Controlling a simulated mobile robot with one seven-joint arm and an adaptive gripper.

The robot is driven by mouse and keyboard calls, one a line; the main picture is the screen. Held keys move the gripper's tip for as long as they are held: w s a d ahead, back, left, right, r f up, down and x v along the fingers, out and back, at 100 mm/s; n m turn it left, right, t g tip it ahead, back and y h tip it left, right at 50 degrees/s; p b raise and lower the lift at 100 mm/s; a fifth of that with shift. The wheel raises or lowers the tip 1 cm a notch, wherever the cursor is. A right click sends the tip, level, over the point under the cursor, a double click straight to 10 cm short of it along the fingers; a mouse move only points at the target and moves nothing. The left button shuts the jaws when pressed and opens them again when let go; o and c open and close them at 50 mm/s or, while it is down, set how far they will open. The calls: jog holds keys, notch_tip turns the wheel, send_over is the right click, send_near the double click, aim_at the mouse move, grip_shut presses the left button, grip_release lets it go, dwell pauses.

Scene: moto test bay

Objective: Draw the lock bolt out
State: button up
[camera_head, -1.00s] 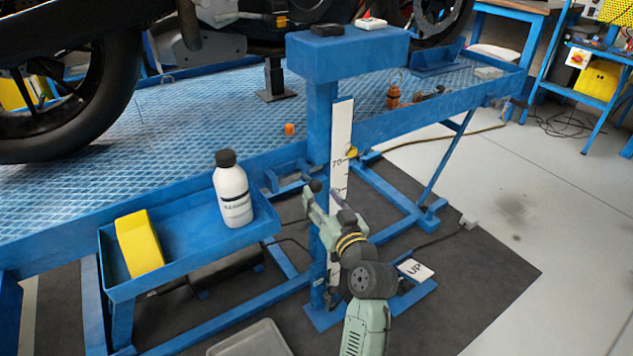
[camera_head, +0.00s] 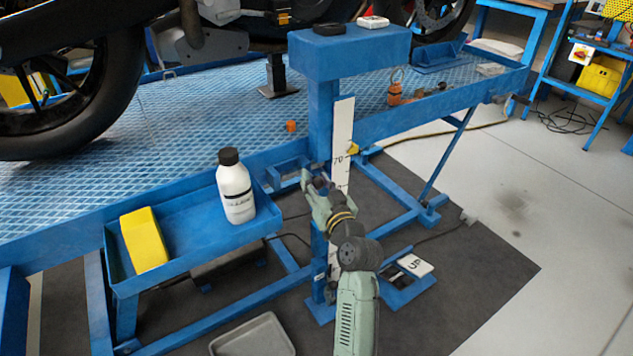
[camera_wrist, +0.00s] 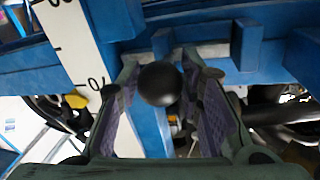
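A black ball knob (camera_wrist: 160,83), apparently the lock bolt's handle, shows in the wrist view in front of a blue frame member. Its shaft is hidden behind the ball. My gripper (camera_head: 317,182) is at the blue lift post, beside the white scale (camera_head: 342,125). In the wrist view its two padded fingers stand open, one on each side of the knob, with the ball near the fingertips. Small gaps seem to show beside the ball, so I see no firm grip. In the head view the fingers hide the knob.
A blue tray (camera_head: 190,272) at the left holds a white bottle (camera_head: 235,190) and a yellow block (camera_head: 144,240). A yellow pointer (camera_head: 353,149) sits on the scale. An UP pedal (camera_head: 415,265) and a grey tray (camera_head: 252,337) are low down. Open floor lies at the right.

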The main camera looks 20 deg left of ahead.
aim_at(291, 175)
grip_shut()
jog(key=shift+a, duration=0.1)
dwell(0.3)
jog(key=s+a, duration=0.1)
jog(key=s, duration=0.1)
jog(key=s+a, duration=0.2)
jog(key=shift+a+f, duration=0.1)
jog(key=shift+s, duration=0.1)
jog(key=shift+o, duration=1.4)
grip_release()
jog(key=shift+s, duration=0.1)
jog(key=shift+o, duration=1)
